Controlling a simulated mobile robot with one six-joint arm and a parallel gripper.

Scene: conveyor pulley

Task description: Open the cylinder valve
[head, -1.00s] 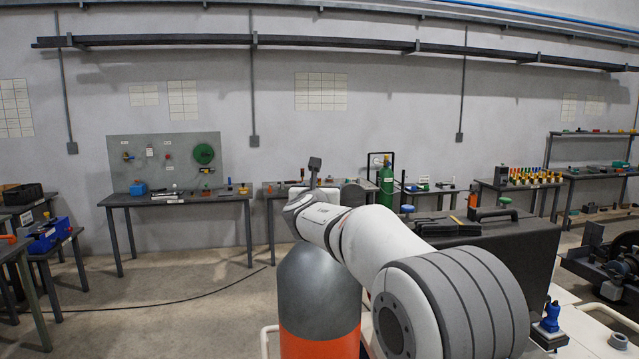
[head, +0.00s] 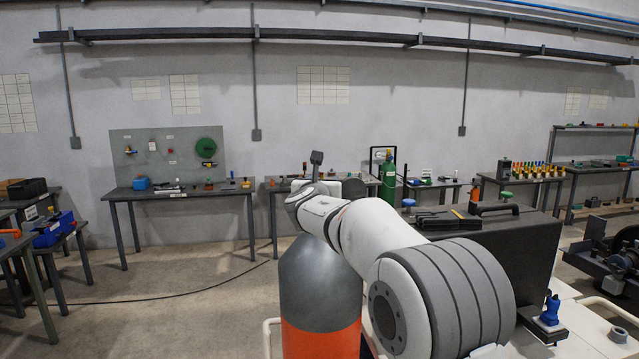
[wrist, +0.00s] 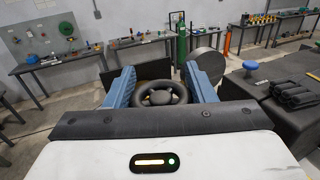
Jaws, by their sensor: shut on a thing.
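A grey-shouldered cylinder with an orange body (head: 320,285) stands in front of me in the head view. Its top is hidden behind my arm. In the wrist view, a dark round handwheel (wrist: 160,93) with a hub and spokes sits between the two blue fingers of my gripper (wrist: 160,90). The fingers lie on its left and right sides and are shut on it. What is under the wheel is hidden. In the head view my fingers are hidden behind my own wrist.
A green cylinder (head: 388,182) stands by the back wall. A dark box-like bench (head: 490,250) with black cases and a green knob stands to the right. Workbenches line the wall, including one under a pegboard (head: 168,157). The floor at left is mostly clear, crossed by a cable.

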